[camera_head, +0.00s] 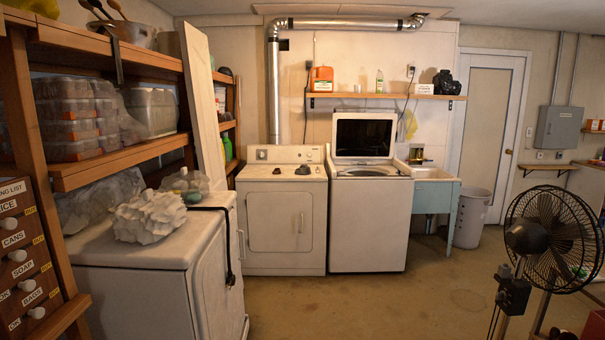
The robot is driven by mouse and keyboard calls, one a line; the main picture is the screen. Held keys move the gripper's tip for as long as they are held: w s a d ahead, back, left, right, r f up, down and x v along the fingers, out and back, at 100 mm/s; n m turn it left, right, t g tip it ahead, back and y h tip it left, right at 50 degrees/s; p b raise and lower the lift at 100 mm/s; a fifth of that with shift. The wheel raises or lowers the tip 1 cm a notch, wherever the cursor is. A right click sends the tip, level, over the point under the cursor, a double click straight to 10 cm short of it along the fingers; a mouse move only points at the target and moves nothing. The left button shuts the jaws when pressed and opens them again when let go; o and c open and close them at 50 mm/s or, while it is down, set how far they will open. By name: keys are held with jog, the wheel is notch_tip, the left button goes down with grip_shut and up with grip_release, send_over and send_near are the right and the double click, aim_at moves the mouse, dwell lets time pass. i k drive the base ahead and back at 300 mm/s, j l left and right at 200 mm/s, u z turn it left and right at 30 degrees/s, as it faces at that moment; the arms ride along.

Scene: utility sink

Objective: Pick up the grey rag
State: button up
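I cannot pick out the grey rag for certain. A small dark grey lump (303,169) lies on top of the white dryer (285,222) at the back; it is too small to tell whether it is cloth. Another small dark object (277,171) lies just left of it. A crumpled off-white heap (149,215) lies on the white appliance (140,249) at the near left. My gripper is not in view.
A washer (371,225) with its lid up stands right of the dryer, then a utility sink (432,173) and a grey bin (471,217). A fan (553,240) stands at the near right. Wooden shelves (110,165) line the left. The middle floor (370,305) is clear.

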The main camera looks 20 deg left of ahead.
aim_at(304, 169)
jog(key=i+j+u, duration=0.2)
jog(key=i+u, duration=0.2)
jog(key=i, duration=0.25)
jog(key=i+u, duration=0.3)
jog(key=i, duration=1.45)
jog(key=i+j, duration=0.1)
jog(key=i, duration=1.65)
jog(key=i+u, duration=0.15)
jog(key=i, duration=0.35)
jog(key=i+l+u, duration=0.2)
jog(key=i, duration=0.25)
jog(key=i+l+u, duration=0.15)
jog(key=i, duration=0.35)
jog(key=i+l+u, duration=0.15)
jog(key=i, duration=0.3)
